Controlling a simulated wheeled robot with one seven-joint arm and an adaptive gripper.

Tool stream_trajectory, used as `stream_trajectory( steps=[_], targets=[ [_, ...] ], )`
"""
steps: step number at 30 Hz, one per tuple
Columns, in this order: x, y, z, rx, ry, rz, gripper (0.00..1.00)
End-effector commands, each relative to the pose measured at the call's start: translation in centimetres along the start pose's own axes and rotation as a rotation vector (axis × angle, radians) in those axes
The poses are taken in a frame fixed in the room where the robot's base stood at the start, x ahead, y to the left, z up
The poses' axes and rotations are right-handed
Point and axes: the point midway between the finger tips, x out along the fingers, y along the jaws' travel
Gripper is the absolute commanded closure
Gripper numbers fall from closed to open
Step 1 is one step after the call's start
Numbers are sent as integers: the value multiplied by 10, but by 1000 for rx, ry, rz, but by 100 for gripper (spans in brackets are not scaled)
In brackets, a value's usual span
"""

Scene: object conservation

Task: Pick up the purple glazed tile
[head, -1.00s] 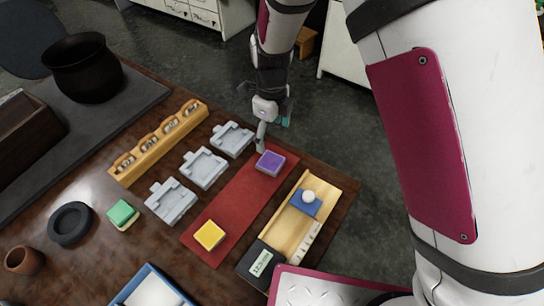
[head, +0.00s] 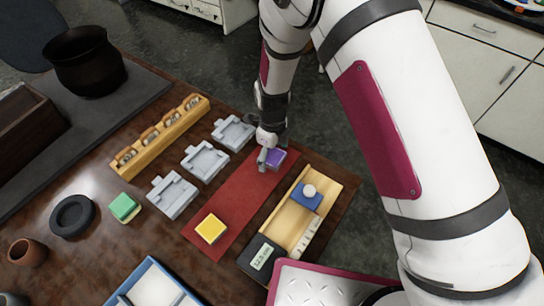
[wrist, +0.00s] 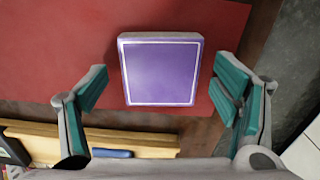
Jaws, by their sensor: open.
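The purple glazed tile (wrist: 161,72) lies on the red mat (wrist: 40,40), seen from above in the wrist view with a thin pale border line. In the head view the tile (head: 277,158) is at the far end of the mat, partly hidden by my gripper (head: 268,160). In the wrist view my gripper (wrist: 160,98) is open, with one teal-padded finger on each side of the tile and a gap on both sides. I cannot tell the exact height of the fingertips over the mat.
A yellow tile (head: 211,228) lies at the mat's near end. A wooden tray (head: 315,200) with a blue piece and white ball stands right of the mat. Grey moulds (head: 205,160) stand to the left. A green block (head: 123,206) lies further left. The table edge is close beyond the purple tile.

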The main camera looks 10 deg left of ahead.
Motion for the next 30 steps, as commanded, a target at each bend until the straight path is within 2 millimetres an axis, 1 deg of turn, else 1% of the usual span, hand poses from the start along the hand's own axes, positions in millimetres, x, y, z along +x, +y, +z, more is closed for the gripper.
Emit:
stream_trajectory(
  steps=[5, 6, 8, 9, 11, 12, 13, 20, 23, 26, 30],
  targets=[
    [0, 0, 0, 0, -1, -1, 18],
    [0, 0, 0, 0, 0, -1, 23],
    [0, 0, 0, 0, 0, 0, 36],
    [0, 0, 0, 0, 0, 0, 46],
    [0, 0, 0, 0, 0, 0, 59],
    [0, 0, 0, 0, 0, 0, 68],
    [0, 0, 0, 0, 0, 0, 75],
    [0, 0, 0, 0, 0, -1, 75],
    [-4, -1, 0, 0, -1, -1, 75],
    [-16, -1, 1, 0, -2, -3, 75],
    [-43, -1, 1, 0, -4, -4, 75]
  ],
)
